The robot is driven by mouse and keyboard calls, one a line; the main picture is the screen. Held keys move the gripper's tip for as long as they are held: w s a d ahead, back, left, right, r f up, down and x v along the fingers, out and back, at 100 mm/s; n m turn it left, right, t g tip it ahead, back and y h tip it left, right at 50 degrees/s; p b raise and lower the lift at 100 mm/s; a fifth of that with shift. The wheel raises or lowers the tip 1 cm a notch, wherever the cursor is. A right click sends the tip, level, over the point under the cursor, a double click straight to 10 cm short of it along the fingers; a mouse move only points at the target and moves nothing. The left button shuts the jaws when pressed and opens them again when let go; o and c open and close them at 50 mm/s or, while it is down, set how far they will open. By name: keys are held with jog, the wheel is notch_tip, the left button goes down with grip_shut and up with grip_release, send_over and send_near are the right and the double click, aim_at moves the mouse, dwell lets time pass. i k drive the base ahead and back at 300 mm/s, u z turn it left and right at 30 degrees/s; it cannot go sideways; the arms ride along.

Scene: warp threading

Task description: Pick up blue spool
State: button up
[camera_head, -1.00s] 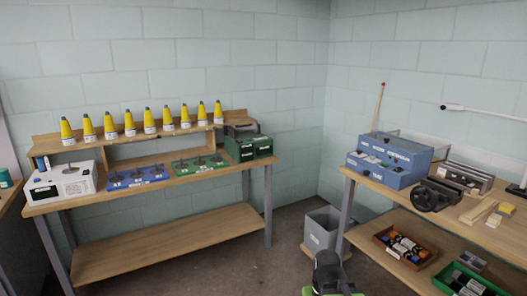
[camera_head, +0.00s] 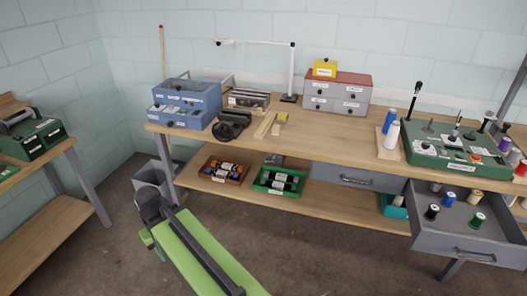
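A tall blue spool (camera_head: 389,121) stands upright on the right bench, beside a white spool (camera_head: 391,136), on a small wooden board. A smaller blue spool (camera_head: 448,197) stands in the open grey drawer under the bench. My green and dark arm reaches into the lower left of the view, well left of and apart from both blue spools. My gripper fingers cannot be made out; the dark end of the arm does not show whether it is open or shut. No spool is seen in it.
The open drawer (camera_head: 466,253) juts out from the bench and holds several other spools. A green threading unit (camera_head: 420,154) with upright posts stands behind it. A brown tray (camera_head: 223,181) and green tray (camera_head: 278,191) sit on the lower shelf.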

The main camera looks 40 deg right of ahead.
aim_at(450, 197)
jog(key=z, duration=2.65)
jog(key=i, duration=0.25)
jog(key=z, duration=0.85)
jog(key=k, duration=0.9)
jog(key=u, duration=0.05)
jog(key=i, duration=0.85)
jog(key=z, duration=0.05)
